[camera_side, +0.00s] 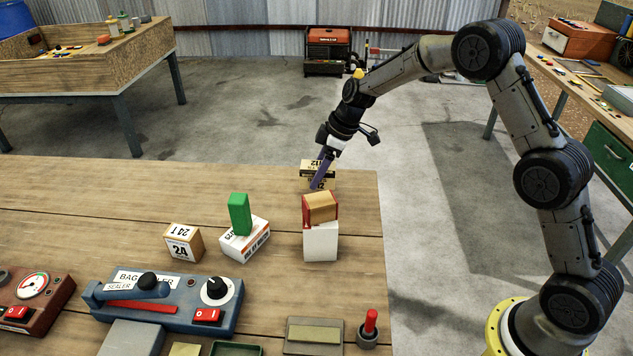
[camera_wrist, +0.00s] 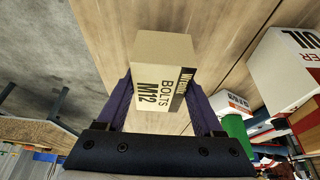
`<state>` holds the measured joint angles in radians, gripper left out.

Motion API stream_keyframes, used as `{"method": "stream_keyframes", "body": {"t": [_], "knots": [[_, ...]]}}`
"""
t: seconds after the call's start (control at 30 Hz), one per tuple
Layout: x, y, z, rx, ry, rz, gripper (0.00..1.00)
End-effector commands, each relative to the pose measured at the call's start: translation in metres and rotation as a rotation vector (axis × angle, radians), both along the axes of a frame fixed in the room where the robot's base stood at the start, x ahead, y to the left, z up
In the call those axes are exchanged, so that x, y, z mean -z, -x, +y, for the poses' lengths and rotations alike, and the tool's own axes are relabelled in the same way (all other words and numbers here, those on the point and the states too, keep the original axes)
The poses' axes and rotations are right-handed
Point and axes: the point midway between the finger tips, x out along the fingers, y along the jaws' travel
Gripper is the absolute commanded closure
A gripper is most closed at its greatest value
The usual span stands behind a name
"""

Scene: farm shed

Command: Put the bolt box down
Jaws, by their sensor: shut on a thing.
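The bolt box (camera_wrist: 158,98) is a tan carton with a pale label reading "BOLTS M12" in the wrist view. My gripper (camera_wrist: 158,88) is shut on it, with one purple finger on each side. In the side view the bolt box (camera_side: 326,168) is at the far right part of the wooden table (camera_side: 110,190), near its back edge. My gripper (camera_side: 318,182) comes down to it from above and partly covers it. I cannot tell whether the box's underside touches the table.
A blue bag sealer (camera_side: 180,300) lies nearer.

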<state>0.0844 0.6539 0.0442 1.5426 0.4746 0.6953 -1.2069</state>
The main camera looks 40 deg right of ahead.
Motion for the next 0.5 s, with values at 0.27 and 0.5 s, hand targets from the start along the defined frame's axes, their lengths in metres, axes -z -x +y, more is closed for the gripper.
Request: {"method": "stream_keyframes", "body": {"t": [0.27,0.5], "knots": [[0.023,-0.006,0.000,0.001,0.000,-0.001,1.00],[0.035,-0.007,0.000,0.001,0.000,-0.006,1.00]]}}
